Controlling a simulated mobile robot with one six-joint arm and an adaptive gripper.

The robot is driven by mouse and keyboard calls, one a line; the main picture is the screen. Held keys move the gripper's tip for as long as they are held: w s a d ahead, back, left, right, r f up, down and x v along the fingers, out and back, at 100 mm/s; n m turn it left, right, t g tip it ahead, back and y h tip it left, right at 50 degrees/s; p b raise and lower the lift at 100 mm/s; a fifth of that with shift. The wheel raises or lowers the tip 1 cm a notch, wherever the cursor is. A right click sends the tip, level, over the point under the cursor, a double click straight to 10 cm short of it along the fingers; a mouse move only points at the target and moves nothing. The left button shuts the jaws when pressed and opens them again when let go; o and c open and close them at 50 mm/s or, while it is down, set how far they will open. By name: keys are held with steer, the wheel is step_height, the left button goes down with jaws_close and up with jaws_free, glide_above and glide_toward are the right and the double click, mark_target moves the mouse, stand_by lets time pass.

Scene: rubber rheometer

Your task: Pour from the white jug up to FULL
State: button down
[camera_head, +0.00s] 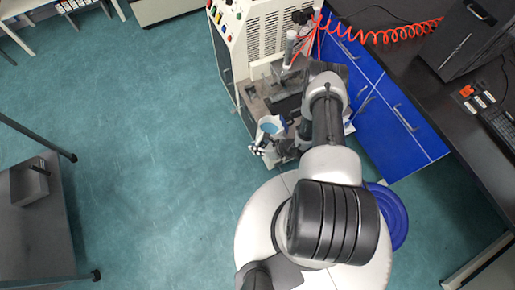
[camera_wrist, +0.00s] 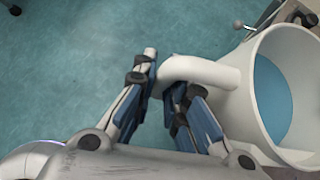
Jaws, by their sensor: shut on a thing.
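The white jug (camera_wrist: 238,112) is at the right of the wrist view, with blue liquid (camera_wrist: 268,98) inside it. Its curved handle (camera_wrist: 203,71) reaches left between my fingers. My gripper (camera_wrist: 163,78) is shut on this handle. In the head view the jug (camera_head: 265,121) shows small, with its blue inside visible, in front of the rheometer's work area. I cannot make out a FULL mark or a receiving vessel in either view.
The white rheometer cabinet (camera_head: 262,30) stands behind the jug. Blue drawers (camera_head: 385,115) and a dark worktop (camera_head: 400,50) are to the right. An orange coiled hose (camera_head: 390,37) hangs above them. The green floor (camera_head: 150,130) at left is clear up to a grey cart (camera_head: 30,235).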

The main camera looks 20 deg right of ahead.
steer(key=shift+s+a+f+m+g+y+b, duration=0.15)
steer(key=shift+f+m+g+y+b, duration=0.25)
steer(key=shift+b, duration=1.2)
steer(key=shift+a+f+m+g+y+b, duration=0.2)
steer(key=shift+f+y+b, duration=0.3)
steer(key=shift+b, duration=1.1)
steer(key=shift+d+y+b, duration=0.1)
steer(key=shift+y+b, duration=0.2)
steer(key=shift+b, duration=0.1)
steer(key=shift+r, duration=0.3)
steer(key=shift+d+m+y+b, duration=0.1)
steer(key=shift+m+y+b, duration=0.35)
steer(key=shift+b, duration=0.85)
steer(key=shift+w+d+r+m+g+y+b, duration=0.15)
steer(key=shift+r+m+g+y+b, duration=0.15)
steer(key=shift+r+b, duration=0.3)
steer(key=shift+w+d+r+m+g+y+b, duration=0.1)
steer(key=shift+w+d+r+g+y+b, duration=0.1)
steer(key=shift+r+y+b, duration=0.35)
stand_by(1.7)
